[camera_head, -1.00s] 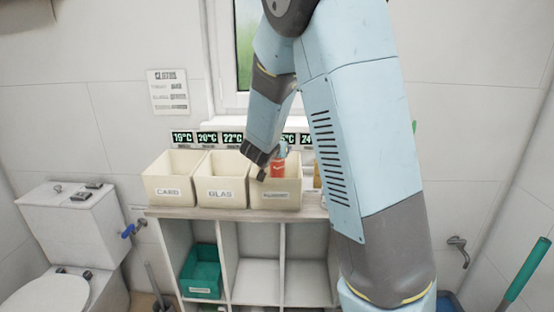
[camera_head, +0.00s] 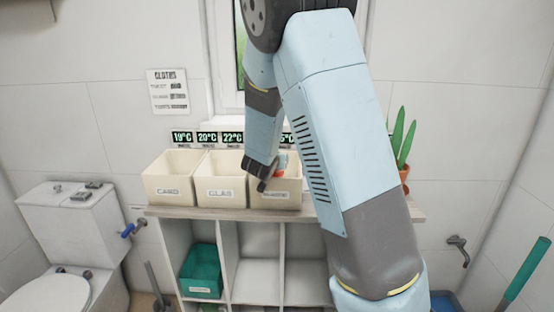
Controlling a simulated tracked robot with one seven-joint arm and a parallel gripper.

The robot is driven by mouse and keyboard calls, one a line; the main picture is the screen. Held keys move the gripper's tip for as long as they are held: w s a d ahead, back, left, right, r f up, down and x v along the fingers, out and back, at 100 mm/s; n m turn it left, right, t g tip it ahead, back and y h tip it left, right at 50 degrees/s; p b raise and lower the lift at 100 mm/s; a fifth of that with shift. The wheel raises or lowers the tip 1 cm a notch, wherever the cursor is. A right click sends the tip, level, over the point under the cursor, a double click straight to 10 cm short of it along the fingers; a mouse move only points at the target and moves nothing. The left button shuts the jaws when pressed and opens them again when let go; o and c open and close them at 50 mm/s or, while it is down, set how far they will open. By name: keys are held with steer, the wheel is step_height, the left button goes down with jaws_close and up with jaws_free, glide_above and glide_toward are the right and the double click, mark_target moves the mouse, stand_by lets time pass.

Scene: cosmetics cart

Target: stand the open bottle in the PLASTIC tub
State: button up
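Three cream tubs stand in a row on the shelf top; the left is labelled CARD and the middle one GLAS. The right tub (camera_head: 288,200) has a label too small to read fully, which may be PLASTIC. A red-orange bottle (camera_head: 282,160) shows only in small part at the right tub, mostly hidden behind my gripper. My gripper (camera_head: 262,186) points down at the left side of the right tub, in front of the bottle. Whether its fingers are open or hold the bottle cannot be seen, nor whether the bottle touches the tub floor.
The CARD tub (camera_head: 170,189) and GLAS tub (camera_head: 219,191) stand close on the left. A green bin (camera_head: 202,270) sits in a cubby below. A potted plant (camera_head: 403,150) stands at the right end. My arm hides the shelf top right of the tubs.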

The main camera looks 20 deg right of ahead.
steer(key=shift+f, duration=0.3)
steer(key=o, duration=1.3)
